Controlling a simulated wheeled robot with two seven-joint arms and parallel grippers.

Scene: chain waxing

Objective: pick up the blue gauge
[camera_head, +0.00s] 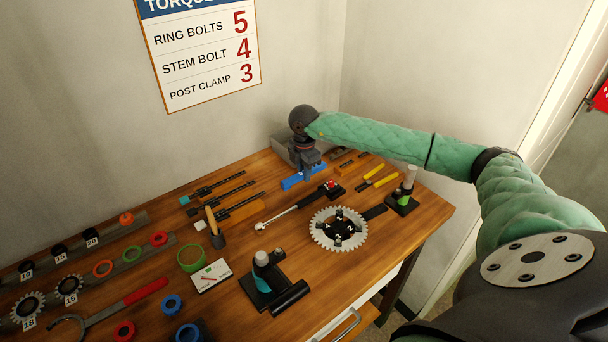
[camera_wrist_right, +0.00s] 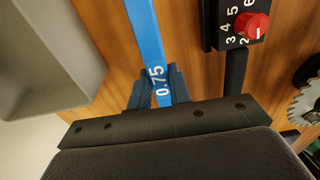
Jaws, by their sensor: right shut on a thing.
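The blue gauge (camera_head: 291,183) is a flat blue bar at the back of the wooden bench, partly hidden by my right gripper (camera_head: 308,172). In the right wrist view the blue gauge (camera_wrist_right: 146,40) runs up from between the fingers and bears the white marking 0.75. My right gripper (camera_wrist_right: 159,90) is shut on it, with one finger on each side. Whether the gauge still touches the bench is hard to tell. My left gripper is not in view.
A silver chainring (camera_head: 338,229), yellow-handled tool (camera_head: 376,174) and small stand (camera_head: 405,200) are nearby.

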